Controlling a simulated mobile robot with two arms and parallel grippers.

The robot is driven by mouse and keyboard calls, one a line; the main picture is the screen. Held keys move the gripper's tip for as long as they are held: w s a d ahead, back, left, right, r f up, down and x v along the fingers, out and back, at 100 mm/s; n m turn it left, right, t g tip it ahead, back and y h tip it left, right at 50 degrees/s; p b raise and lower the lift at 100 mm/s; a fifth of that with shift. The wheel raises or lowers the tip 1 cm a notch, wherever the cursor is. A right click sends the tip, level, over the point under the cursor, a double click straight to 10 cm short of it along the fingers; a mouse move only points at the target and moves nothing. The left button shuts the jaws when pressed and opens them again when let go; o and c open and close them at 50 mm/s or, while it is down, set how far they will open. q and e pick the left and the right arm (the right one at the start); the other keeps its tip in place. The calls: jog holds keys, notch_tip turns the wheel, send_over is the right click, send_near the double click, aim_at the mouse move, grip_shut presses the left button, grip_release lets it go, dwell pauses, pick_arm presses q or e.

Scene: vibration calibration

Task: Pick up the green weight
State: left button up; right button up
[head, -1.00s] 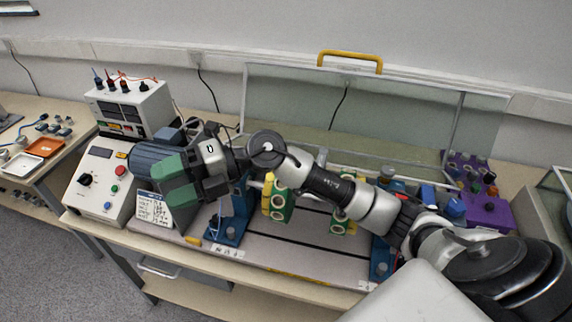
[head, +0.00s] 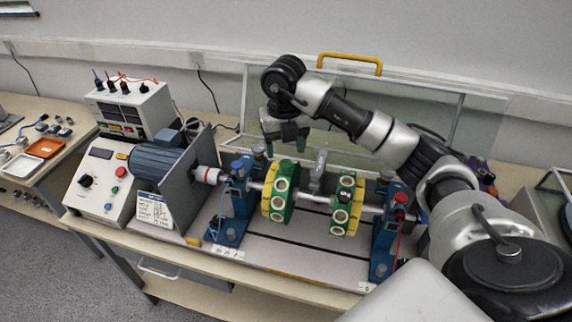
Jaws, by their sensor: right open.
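My right gripper (head: 296,154) is open, with dark green fingers pointing down behind and above the shaft. It looks empty. Below and in front of it, two green and yellow discs with round holes sit on a horizontal shaft: a left disc (head: 278,190) and a right disc (head: 346,204). I cannot make out a separate green weight. A purple holder at the right is mostly hidden behind my right arm. My left gripper is out of view.
Blue bearing stands (head: 233,205) hold the shaft on a grey base plate (head: 290,255). A blue motor (head: 160,162) and a control box (head: 95,180) stand at the left. A clear guard with a yellow handle (head: 350,60) rises behind the rig.

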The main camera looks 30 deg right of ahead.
aim_at(287, 164)
jog(key=shift+d+f+p, duration=0.1)
jog(key=shift+f+p, duration=0.35)
jog(key=shift+f, duration=0.05)
jog(key=f, duration=0.1)
jog(key=f+p, duration=0.1)
jog(key=f, duration=0.1)
jog(key=shift+w+d+f+p, duration=0.15)
jog(key=shift+d+f+p, duration=0.15)
jog(key=shift+f+p, duration=0.1)
jog(key=shift+f, duration=0.4)
jog(key=shift+c, duration=0.3)
jog(key=c, duration=0.9)
